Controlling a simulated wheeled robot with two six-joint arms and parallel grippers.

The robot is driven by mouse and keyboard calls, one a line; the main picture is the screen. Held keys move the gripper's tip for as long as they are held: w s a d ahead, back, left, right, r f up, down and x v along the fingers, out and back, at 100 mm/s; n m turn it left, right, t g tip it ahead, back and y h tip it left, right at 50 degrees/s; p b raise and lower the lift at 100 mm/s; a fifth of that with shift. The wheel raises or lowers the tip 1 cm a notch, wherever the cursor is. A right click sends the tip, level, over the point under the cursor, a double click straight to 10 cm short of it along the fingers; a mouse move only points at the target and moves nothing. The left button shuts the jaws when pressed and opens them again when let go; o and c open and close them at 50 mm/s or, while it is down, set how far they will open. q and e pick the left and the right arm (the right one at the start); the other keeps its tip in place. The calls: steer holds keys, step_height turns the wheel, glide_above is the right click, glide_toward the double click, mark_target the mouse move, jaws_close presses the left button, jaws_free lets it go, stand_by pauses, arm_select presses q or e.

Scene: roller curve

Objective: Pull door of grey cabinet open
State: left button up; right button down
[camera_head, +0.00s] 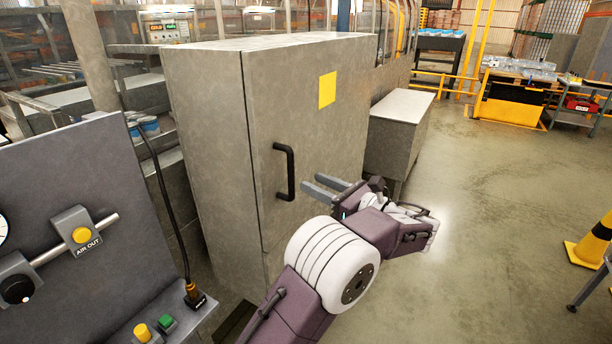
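The grey cabinet (210,130) stands upright left of centre. Its door (300,110) faces right and looks closed. The door has a yellow square label (327,90) and a black bar handle (289,172) near its left edge. My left gripper (315,185) is to the right of the handle, with its two grey fingers pointing left toward it. The fingers are apart with nothing between them, and a small gap separates them from the handle. My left arm comes up from the bottom and covers the lower part of the door. My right gripper is not in view.
A grey control panel (90,190) with buttons and a black cable fills the left front. A lower grey box (400,122) stands beside the cabinet on the right. A yellow and black cone (592,243) is at the right edge. The floor (480,230) between is clear.

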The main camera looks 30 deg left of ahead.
mark_target(293, 174)
arm_select(q)
steer(key=p+x, duration=0.1)
steer(key=x, duration=0.8)
steer(key=shift+s, duration=0.15)
jaws_close()
stand_by(1.1)
